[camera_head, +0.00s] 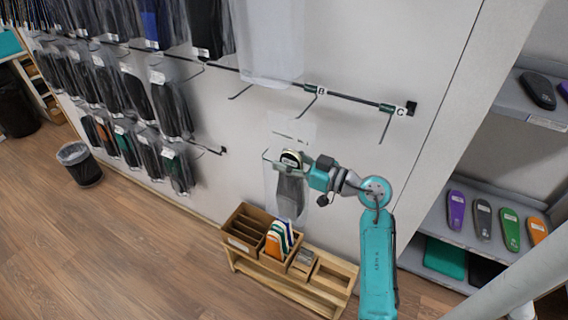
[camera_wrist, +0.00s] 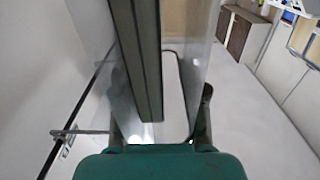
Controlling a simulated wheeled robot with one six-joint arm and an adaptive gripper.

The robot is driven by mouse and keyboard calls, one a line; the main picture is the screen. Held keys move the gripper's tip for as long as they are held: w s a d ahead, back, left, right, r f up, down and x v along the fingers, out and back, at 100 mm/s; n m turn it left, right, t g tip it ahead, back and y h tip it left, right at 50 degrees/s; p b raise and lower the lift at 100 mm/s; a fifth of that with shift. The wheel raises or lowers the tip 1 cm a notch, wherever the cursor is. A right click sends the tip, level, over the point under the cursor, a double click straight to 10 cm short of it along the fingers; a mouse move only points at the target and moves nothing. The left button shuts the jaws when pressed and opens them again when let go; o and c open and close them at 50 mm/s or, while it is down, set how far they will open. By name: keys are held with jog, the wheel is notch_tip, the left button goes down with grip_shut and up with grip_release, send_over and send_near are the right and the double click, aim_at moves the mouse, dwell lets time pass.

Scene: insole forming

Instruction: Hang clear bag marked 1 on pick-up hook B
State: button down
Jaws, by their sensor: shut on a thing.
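My gripper (camera_head: 301,168) is shut on a clear bag (camera_head: 271,198) in front of the white wall. In the wrist view, the bag (camera_wrist: 192,65) and the dark insole (camera_wrist: 146,60) lie between the fingers of my gripper (camera_wrist: 160,118).
Hook C (camera_head: 385,128) is to the right of B, and an unlabelled-looking hook (camera_head: 240,92) is to the left. Several filled bags (camera_head: 172,108) hang at left. A wooden organiser (camera_head: 240,228) stands below the bag. A shelf with insoles (camera_head: 475,235) is at right.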

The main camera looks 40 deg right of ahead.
jog(key=shift+w+d+f, duration=0.1)
jog(key=shift+w+d, duration=0.15)
jog(key=shift+d, duration=0.45)
jog(key=shift+w+d+f, duration=0.1)
jog(key=shift+w+d, duration=0.15)
jog(key=shift+d, duration=0.45)
jog(key=shift+w+d, duration=0.25)
jog(key=shift+d, duration=0.45)
jog(key=shift+w+d+f, duration=0.15)
jog(key=shift+d+f, duration=0.25)
jog(key=shift+d, duration=0.05)
